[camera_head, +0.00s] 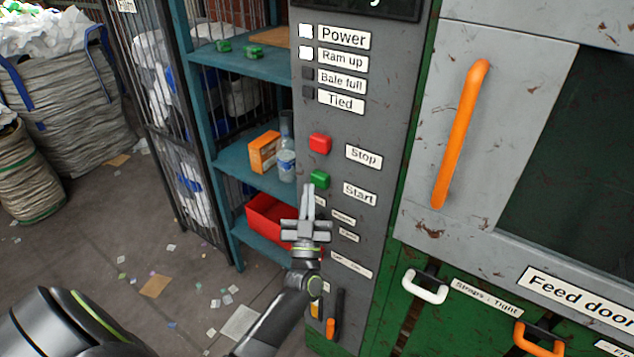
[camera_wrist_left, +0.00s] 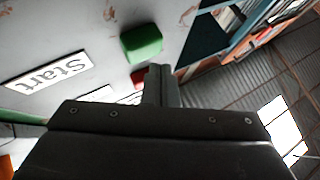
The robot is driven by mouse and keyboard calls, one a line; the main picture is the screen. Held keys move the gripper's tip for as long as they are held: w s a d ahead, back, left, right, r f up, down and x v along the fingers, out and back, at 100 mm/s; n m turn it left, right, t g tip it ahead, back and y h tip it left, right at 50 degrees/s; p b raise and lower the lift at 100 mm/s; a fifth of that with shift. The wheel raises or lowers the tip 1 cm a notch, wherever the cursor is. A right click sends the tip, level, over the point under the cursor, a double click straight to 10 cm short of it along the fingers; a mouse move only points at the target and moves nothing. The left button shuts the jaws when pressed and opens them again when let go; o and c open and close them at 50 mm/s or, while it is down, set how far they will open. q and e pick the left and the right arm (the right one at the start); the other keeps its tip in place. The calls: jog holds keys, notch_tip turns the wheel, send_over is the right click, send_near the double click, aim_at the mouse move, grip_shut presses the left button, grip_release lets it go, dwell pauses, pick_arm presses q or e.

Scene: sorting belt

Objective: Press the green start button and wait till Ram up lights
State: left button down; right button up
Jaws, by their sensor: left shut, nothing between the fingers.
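The green start button (camera_head: 320,179) sits on the grey control panel (camera_head: 385,120), left of the label Start. It also shows large in the left wrist view (camera_wrist_left: 142,43). The Ram up light (camera_head: 306,52) is lit white, as is the Power light (camera_head: 306,31) above it. The Bale full and Tied lights are dark. My left gripper (camera_head: 308,188) is shut and empty, its fingertips just below the green button in the head view. In the left wrist view the closed fingers are beside the button; I cannot tell whether they touch it. My right gripper is not in view.
A red stop button (camera_head: 319,143) is just above the green one. A teal shelf (camera_head: 240,155) with a bottle, an orange box and a red bin (camera_head: 265,215) stands left of the panel. An orange door handle (camera_head: 460,135) is to the right. Scraps litter the floor.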

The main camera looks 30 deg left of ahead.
pick_arm(q)
jog(key=shift+w, duration=0.35)
